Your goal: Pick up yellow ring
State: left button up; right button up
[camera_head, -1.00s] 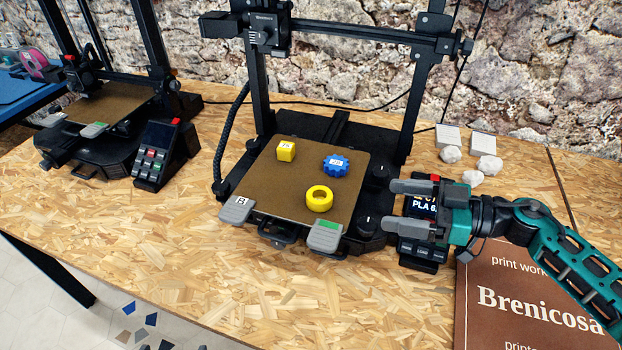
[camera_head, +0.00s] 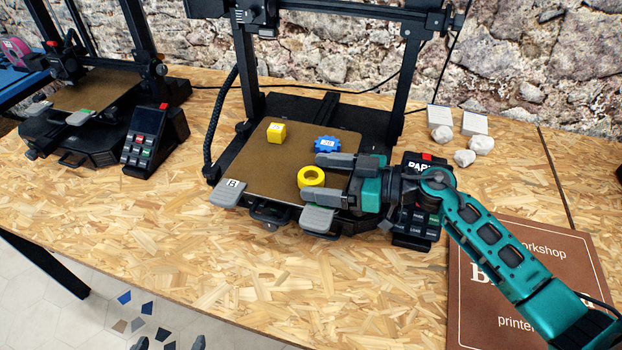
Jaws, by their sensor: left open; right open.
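The yellow ring (camera_head: 311,184) lies on the brown bed (camera_head: 262,182) of the middle printer, near the bed's front right. My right gripper (camera_head: 314,178) reaches in from the right, its fingers pointing left. It is open, with one finger on the far side of the ring and one on the near side. The ring shows between the fingertips; I cannot tell whether the fingers touch it or how high they are above the bed.
A yellow cube (camera_head: 276,133) and a blue gear (camera_head: 327,145) lie on the same bed, the gear just behind the far finger. The printer's frame (camera_head: 248,75) stands behind. A control panel (camera_head: 416,200) sits below my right wrist. The table's front left is clear.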

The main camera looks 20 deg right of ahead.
pick_arm(q)
jog(key=shift+w+r, duration=0.25)
jog(key=shift+w, duration=0.05)
pick_arm(e)
jog(key=shift+c, duration=0.2)
jog(key=c, duration=1.1)
pick_arm(q)
jog(key=shift+s+f, duration=0.1)
jog(key=shift+s, duration=0.1)
pick_arm(e)
jog(key=shift+o, duration=0.2)
jog(key=shift+r, duration=0.1)
